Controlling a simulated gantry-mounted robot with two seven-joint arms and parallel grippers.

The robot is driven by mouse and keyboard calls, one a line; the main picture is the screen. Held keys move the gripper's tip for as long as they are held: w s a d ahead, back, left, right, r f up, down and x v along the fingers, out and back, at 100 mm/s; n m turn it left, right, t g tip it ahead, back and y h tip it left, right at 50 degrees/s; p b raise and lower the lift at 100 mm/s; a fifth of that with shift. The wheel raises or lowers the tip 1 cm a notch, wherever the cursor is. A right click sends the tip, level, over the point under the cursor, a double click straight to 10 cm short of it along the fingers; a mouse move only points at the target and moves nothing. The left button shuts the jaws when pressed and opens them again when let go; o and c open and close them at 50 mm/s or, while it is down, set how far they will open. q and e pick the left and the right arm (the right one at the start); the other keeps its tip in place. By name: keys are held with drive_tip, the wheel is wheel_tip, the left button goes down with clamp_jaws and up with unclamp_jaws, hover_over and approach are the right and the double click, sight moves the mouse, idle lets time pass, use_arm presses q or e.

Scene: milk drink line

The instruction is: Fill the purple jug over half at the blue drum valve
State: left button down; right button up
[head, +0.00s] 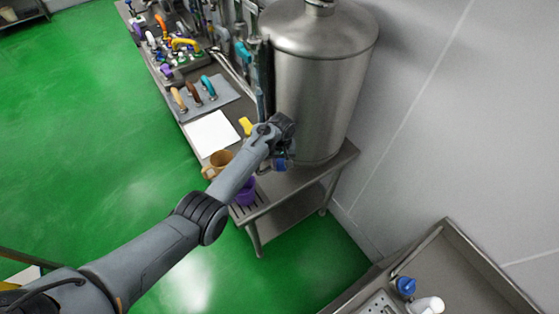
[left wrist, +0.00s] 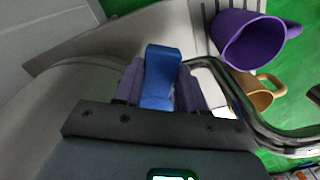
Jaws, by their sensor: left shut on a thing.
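The steel drum (head: 322,85) stands on the far end of a steel table. Its blue valve (head: 280,165) is low on its front, and the blue handle (left wrist: 160,75) shows in the left wrist view. My left gripper (left wrist: 160,90) is shut on the blue valve handle, one dark finger on each side. The purple jug (head: 246,192) stands on the slatted table end beside the valve, partly behind my left arm. It also shows in the left wrist view (left wrist: 245,45), mouth visible. I cannot tell its fill level or whether milk flows. My right gripper is not in view.
A brown jug (head: 217,164) stands beside the purple jug. A white sheet (head: 212,134), a yellow item (head: 246,126) and a grey tray (head: 226,90) with several handles lie further along the table. A steel sink (head: 450,262) with bottles is at lower right. The green floor is clear.

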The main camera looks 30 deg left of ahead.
sight(281, 164)
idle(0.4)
use_arm(q)
drive_tip(key=c, duration=0.6)
unclamp_jaws()
drive_tip(key=shift+c, duration=0.2)
drive_tip(key=shift+r, duration=0.1)
wheel_tip(281, 164, up, 11)
drive_tip(key=shift+f, duration=0.2)
